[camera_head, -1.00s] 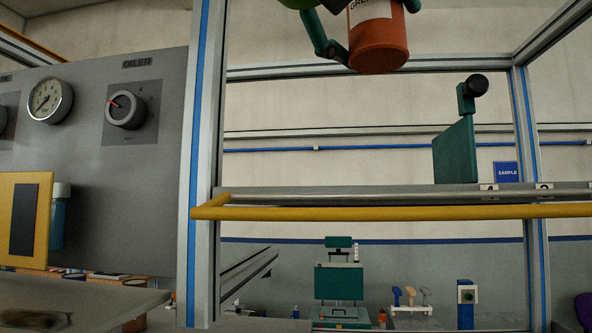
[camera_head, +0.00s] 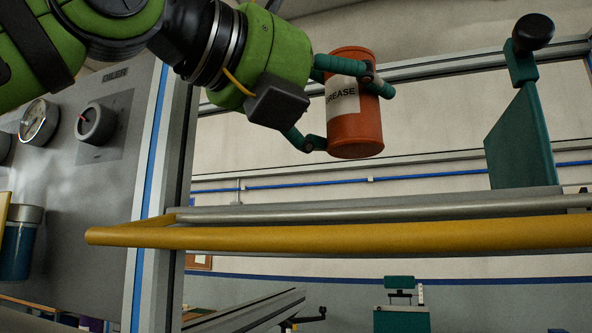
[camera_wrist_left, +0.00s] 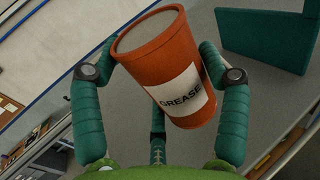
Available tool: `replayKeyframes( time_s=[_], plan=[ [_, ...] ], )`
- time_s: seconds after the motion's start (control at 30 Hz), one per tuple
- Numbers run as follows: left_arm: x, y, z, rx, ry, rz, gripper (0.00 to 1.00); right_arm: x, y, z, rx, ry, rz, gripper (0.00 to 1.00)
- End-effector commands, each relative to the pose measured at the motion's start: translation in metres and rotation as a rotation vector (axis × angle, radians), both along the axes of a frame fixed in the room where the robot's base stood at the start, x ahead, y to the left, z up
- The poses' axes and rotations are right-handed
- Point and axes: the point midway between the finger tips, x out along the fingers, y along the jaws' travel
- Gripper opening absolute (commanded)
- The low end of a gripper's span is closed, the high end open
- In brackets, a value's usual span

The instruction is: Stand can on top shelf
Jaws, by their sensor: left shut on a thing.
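The orange can (camera_head: 354,128) has a white label reading GREASE. My left gripper (camera_head: 345,100) is shut on it and holds it nearly upright, slightly tilted in the picture. In the head view the can is above the top shelf (camera_head: 380,208), with a visible gap below its base. The left wrist view shows the can (camera_wrist_left: 165,60) between the teal fingers of my left gripper (camera_wrist_left: 160,85), with the grey shelf surface (camera_wrist_left: 255,85) behind. My right gripper is not in view.
A yellow rail (camera_head: 350,236) runs along the shelf's front edge. A teal upright plate with a black knob (camera_head: 520,140) stands on the shelf to the right of the can. The shelf between the frame post (camera_head: 160,180) and the plate looks clear. A grey gauge panel (camera_head: 60,200) is at left.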

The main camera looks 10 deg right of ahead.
Motion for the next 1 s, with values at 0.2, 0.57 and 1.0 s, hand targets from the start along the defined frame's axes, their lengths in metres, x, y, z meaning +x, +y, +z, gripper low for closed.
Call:
replayKeyframes(
  time_s=[0.2, 0.57, 1.0],
  plan=[
    [0.011, 0.016, -0.011, -0.003, -0.003, -0.003, 0.3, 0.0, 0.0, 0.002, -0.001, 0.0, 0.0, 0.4],
    [0.011, 0.016, -0.049, -0.002, -0.003, -0.003, 0.3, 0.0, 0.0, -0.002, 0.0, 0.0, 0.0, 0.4],
    [0.011, 0.016, -0.055, -0.003, -0.003, -0.003, 0.3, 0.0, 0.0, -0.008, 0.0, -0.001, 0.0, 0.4]
  ],
)
